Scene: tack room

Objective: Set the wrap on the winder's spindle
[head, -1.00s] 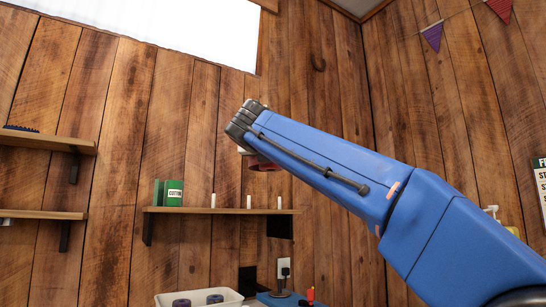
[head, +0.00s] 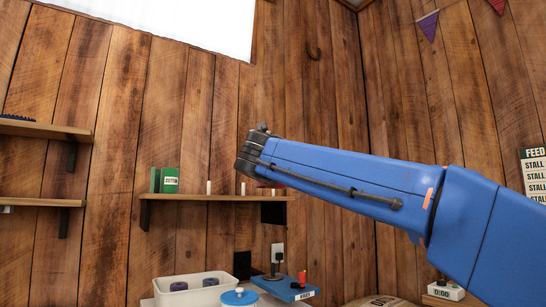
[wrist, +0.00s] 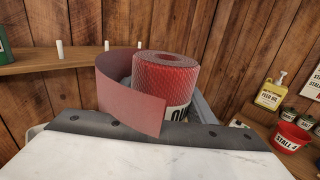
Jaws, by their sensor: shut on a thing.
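The wrap (wrist: 167,78) is a red, textured roll with a pale label, seen close up in the wrist view. A flat strip of its tail (wrist: 128,98) hangs loose to the left. My gripper (wrist: 160,92) is shut on the roll; grey finger parts show beside it, but the contact is mostly hidden. In the head view my arm's end is raised in front of the wall, and the wrap is largely hidden behind it. The winder (head: 284,289) is a blue base low in the head view, with a dark upright spindle (head: 274,268) and a red knob.
A white bin (head: 196,295) with purple rolls stands left of the winder, and a blue-lidded container (head: 239,297) in front. A wall shelf (head: 165,197) with pale pegs and a green box is behind. Bottles and a red bucket (wrist: 292,138) show in the wrist view.

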